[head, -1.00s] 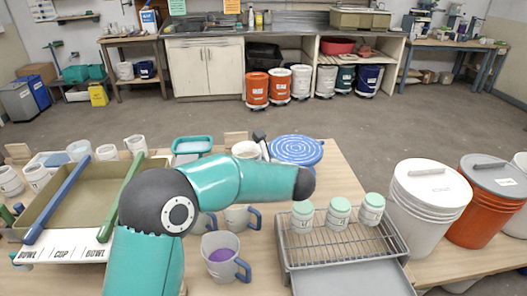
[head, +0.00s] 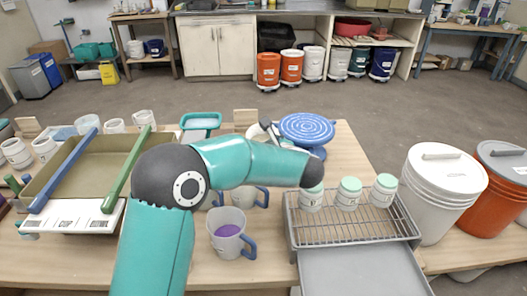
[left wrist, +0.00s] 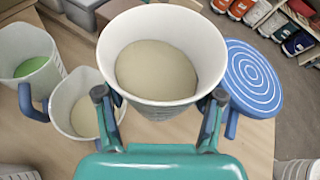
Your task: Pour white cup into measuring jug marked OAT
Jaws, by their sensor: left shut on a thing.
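My left gripper (left wrist: 160,112) is shut on the white cup (left wrist: 163,103), one finger on each side. The cup looks upright and holds cream-beige glaze (left wrist: 157,70). In the head view my teal forearm hides most of the cup and gripper. In the left wrist view a jug with cream contents (left wrist: 85,118) stands beyond the cup to the left, and a jug with green contents (left wrist: 28,70) stands farther left. In the head view a jug with purple contents (head: 228,232) stands in front of my arm. I cannot read an OAT mark on any jug. My right gripper is not in view.
A blue banding wheel (head: 306,128) stands behind my forearm. Several green-lidded jars (head: 348,194) stand on a wire rack (head: 352,228) to the right. A tray with blue and green bars (head: 78,165) is at the left. White and orange buckets (head: 445,185) stand at the right.

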